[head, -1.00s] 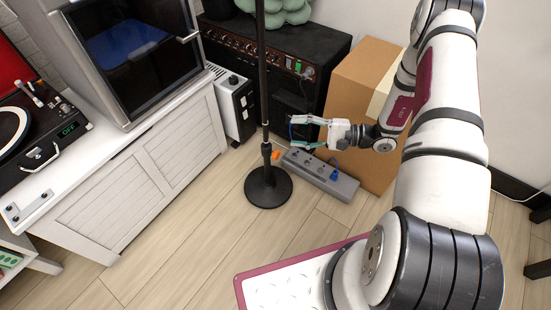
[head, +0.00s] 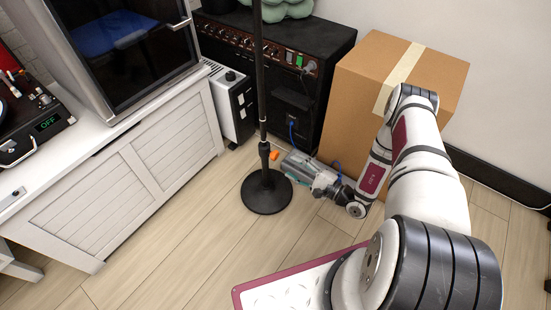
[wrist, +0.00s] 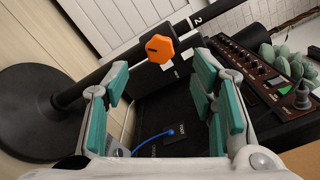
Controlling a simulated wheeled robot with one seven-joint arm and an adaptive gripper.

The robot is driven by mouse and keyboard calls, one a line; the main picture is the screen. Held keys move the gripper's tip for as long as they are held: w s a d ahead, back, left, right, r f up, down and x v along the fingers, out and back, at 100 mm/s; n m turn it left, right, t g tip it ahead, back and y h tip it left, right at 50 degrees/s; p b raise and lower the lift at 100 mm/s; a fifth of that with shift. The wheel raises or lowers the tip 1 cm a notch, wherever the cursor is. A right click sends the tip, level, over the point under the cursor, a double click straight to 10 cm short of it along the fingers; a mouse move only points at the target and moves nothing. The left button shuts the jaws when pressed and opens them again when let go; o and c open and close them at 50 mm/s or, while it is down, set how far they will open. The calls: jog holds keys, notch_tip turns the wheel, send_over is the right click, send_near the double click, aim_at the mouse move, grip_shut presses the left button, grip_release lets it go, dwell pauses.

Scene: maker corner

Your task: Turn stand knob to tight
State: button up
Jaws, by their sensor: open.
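The stand is a black pole (head: 259,80) rising from a round black base (head: 266,192) on the floor. Its orange knob (head: 274,155) sticks out from the lower pole, on the side toward my gripper. The knob also shows in the wrist view (wrist: 159,48), with a dark pointer mark on its face. My gripper (head: 288,162) is low, just right of the knob. In the wrist view my gripper (wrist: 162,78) has its teal-padded fingers wide apart and empty. The knob lies beyond the fingertips, roughly between them, and looks untouched.
A black amplifier (head: 318,45) and a cardboard box (head: 345,110) stand behind my gripper. A white heater-like unit (head: 228,100) and a white cabinet (head: 130,175) are left of the pole. A power strip behind my gripper is mostly hidden. Floor in front is clear.

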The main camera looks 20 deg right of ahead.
aim_at(276, 157)
jog(key=b+x, duration=0.2)
jog(key=x, duration=0.6)
jog(key=shift+w+a+b, duration=0.2)
jog(key=shift+w+b, duration=0.05)
jog(key=shift+b, duration=0.05)
jog(key=shift+c, duration=0.5)
jog(key=c, duration=1)
